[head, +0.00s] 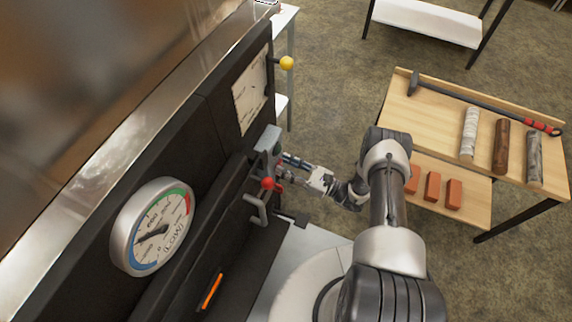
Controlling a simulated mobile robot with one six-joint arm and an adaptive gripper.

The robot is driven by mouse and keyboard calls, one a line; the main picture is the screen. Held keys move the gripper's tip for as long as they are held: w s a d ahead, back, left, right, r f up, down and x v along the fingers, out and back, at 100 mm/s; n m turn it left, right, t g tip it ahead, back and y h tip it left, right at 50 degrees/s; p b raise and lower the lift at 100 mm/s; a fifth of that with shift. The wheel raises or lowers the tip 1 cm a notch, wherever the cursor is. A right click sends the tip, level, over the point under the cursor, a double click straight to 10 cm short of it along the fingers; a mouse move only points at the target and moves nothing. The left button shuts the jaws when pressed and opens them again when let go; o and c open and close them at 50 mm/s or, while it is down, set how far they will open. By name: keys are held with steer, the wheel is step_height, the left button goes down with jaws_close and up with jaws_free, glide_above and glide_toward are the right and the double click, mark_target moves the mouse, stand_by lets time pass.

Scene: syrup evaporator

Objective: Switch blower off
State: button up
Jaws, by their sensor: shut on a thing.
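A grey switch-like box (268,139) is on the dark front of the evaporator, in the middle of the head view. A red ball knob (267,183) shows just below it. I cannot tell for sure which part is the blower's switch. My gripper (279,170) reaches in from the right, right up against the grey box and the red knob. It is shut on a small part there, seemingly the switch lever. The fingertips and the held part are small and partly hidden.
A round gauge (153,228) and an orange strip (212,291) are on the dark front. A grey handle (257,209) sits below the knob. A yellow knob (286,63) sticks out farther back. A wooden table (430,108) with logs, bricks and a tool stands right.

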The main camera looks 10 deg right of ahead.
steer(key=shift+d+f+t+y, duration=0.1)
steer(key=shift+f+t+y, duration=0.15)
steer(key=shift+y, duration=0.25)
steer(key=o, duration=1.1)
steer(key=shift+c, duration=0.2)
steer(key=shift+s, duration=0.1)
steer(key=v, duration=1.2)
